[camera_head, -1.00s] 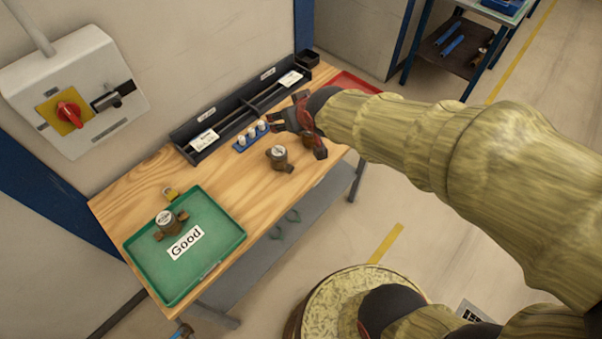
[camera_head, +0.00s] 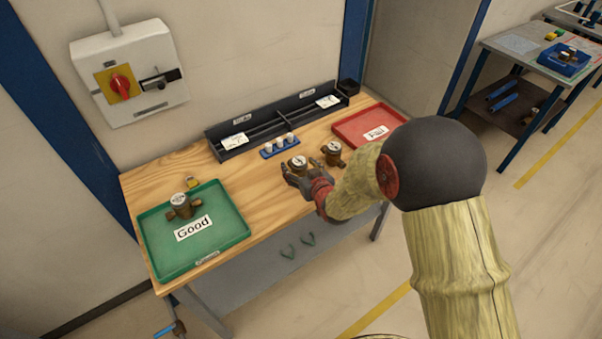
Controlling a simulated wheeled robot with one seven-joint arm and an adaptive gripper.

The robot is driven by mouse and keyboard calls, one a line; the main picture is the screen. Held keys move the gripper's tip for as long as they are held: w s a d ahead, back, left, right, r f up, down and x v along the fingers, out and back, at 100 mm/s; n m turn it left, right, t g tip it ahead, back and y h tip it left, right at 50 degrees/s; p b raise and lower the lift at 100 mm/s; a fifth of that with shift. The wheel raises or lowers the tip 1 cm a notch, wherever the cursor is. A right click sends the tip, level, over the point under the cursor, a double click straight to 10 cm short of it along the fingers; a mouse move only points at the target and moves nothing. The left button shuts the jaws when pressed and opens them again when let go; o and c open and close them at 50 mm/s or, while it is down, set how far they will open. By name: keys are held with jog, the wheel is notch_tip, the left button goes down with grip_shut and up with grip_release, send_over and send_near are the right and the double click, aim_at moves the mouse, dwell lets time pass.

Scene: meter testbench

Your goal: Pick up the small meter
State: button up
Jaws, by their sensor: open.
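Two small brass meters with pale round dials are on the wooden bench outside the trays. One meter (camera_head: 298,162) is near the middle, and another meter (camera_head: 333,153) is just to its right. A third meter (camera_head: 181,205) stands in the green tray (camera_head: 240,228) marked "Good". My gripper (camera_head: 297,179) is open and low over the bench at the front side of the middle meter. Its fingers partly cover that meter's lower body. I cannot tell whether they touch it.
A red tray (camera_head: 352,124) marked "Fail" is at the right end of the bench. A black divided rack (camera_head: 222,134) stands along the wall, with a blue holder of white-topped pieces (camera_head: 280,147) before it. A small yellow item (camera_head: 192,183) lies behind the green tray. Bare wood lies between.

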jog(key=b+x, duration=0.1)
jog(key=x, duration=0.3)
jog(key=shift+w+f+b, duration=0.15)
jog(key=shift+f+b, duration=0.2)
jog(key=shift+f, duration=0.2)
jog(key=shift+w+a, duration=0.2)
jog(key=shift+w, duration=0.25)
jog(key=c, duration=0.3)
grip_shut()
